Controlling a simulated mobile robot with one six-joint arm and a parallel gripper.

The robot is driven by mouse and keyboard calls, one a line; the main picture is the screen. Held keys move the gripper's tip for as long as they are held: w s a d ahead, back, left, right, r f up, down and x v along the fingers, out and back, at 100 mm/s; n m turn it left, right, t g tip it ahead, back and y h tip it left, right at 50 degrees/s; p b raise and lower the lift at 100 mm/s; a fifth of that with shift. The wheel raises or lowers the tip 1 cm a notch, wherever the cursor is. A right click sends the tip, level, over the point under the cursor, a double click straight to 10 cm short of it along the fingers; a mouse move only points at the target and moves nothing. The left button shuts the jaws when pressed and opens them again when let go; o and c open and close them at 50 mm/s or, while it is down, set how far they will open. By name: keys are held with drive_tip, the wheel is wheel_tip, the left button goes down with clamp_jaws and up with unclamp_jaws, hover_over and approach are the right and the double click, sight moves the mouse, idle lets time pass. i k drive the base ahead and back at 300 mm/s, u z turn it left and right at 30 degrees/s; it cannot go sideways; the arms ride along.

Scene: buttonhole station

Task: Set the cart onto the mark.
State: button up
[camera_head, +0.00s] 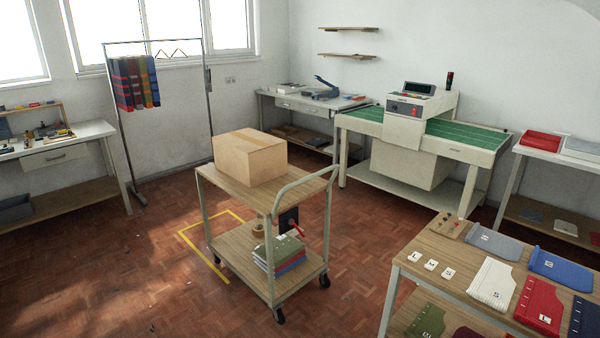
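The cart (216,180) is a two-shelf trolley with wooden shelves, a pale metal frame, dark casters and a curved handle at its right end. A cardboard box (250,158) stands on its top shelf. Folded cloths (279,256), a small brown roll and a dark item with a red part are on the lower shelf. The mark (192,246) is a yellow outline on the floor, at the cart's left. The cart hides the right part of the mark and stands partly over it or in front of it; I cannot tell exactly. My gripper is not in view.
A table with folded garments and white size cards (431,265) stands close at the front right. A green-topped machine (420,130) stands behind the cart. A garment rack (160,100) and a workbench (60,140) are at the left. The floor at front left is clear.

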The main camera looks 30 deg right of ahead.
sight(234, 246)
drive_tip(key=i, duration=0.85)
drive_tip(key=z, duration=0.05)
